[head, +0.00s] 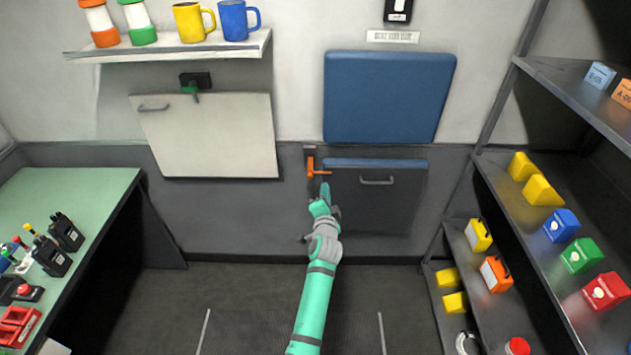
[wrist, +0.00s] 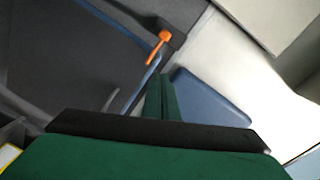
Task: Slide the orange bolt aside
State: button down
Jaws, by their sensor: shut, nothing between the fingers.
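The orange bolt (head: 311,168) sits at the upper left corner of a dark grey hatch (head: 400,205) under the blue wall pad; its handle points right over the hatch edge. In the wrist view the orange bolt (wrist: 161,40) shows just beyond the fingertips, with its handle slanting down and left. My gripper (head: 325,186) is at the end of my teal arm, shut and empty, just below and to the right of the bolt. In the wrist view my gripper's green fingers (wrist: 160,82) are together, and a small gap seems to lie between them and the bolt.
A blue pad (head: 388,97) is on the wall above the hatch. A white panel (head: 208,136) with a green latch hangs to the left, below a shelf (head: 170,48) of mugs. A green-topped bench (head: 80,195) stands left, and dark shelves (head: 560,240) with coloured boxes stand right.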

jog(key=w+a+f, duration=0.2)
jog(key=w+a, duration=0.1)
jog(key=w, duration=0.5)
jog(key=shift+a+f, duration=0.2)
jog(key=shift+f, duration=0.1)
jog(key=shift+w+d, duration=0.1)
jog(key=shift+d, duration=0.05)
